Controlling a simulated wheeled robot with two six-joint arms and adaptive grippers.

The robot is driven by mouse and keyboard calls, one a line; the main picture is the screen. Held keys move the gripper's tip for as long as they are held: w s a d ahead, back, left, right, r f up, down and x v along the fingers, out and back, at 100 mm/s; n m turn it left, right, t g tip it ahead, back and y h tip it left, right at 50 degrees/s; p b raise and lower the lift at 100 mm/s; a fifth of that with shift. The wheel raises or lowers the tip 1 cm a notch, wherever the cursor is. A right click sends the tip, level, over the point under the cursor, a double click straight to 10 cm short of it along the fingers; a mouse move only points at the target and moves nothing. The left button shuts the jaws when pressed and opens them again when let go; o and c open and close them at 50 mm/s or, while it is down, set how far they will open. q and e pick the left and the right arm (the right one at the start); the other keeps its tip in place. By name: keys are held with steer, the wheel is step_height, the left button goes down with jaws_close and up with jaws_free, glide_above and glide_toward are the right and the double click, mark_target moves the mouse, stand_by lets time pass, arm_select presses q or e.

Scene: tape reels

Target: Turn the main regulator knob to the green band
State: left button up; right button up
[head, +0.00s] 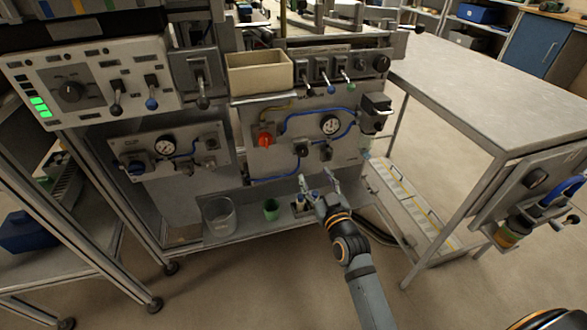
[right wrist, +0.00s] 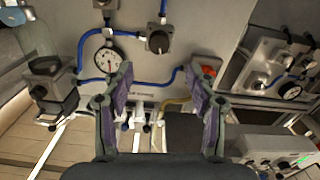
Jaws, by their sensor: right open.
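The right-hand panel carries a round white gauge (head: 330,125), a red knob (head: 265,139) and dark knobs below the gauge, one (head: 302,149) left of the other (head: 326,152). I cannot tell which is the main regulator knob; labels and any green band are too small to read. In the right wrist view, the gauge (right wrist: 108,60), a dark square-based knob (right wrist: 158,40) and the red knob (right wrist: 208,70) show upside down. My right gripper (head: 318,179) is open and empty, below the dark knobs and apart from them. My left gripper is not in view.
A shelf below the panel holds a clear container (head: 219,216), a green cup (head: 271,210) and a small bottle holder (head: 302,206) near my right gripper. A beige bin (head: 259,73) sits above. A second panel with gauge (head: 166,146) is left; a grey table (head: 480,90) is right.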

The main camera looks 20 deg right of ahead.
mark_target(304, 154)
steer(key=w+b, duration=0.2)
steer(key=w, duration=0.7)
steer(key=shift+w, duration=0.1)
steer(key=shift+w+a, duration=0.1)
steer(key=shift+w, duration=0.55)
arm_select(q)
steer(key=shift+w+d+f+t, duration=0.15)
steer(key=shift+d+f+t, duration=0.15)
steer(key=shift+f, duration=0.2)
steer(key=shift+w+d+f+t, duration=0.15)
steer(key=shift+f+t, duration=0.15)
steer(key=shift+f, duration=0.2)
arm_select(e)
steer(key=c, duration=1.2)
steer(key=shift+o, duration=0.2)
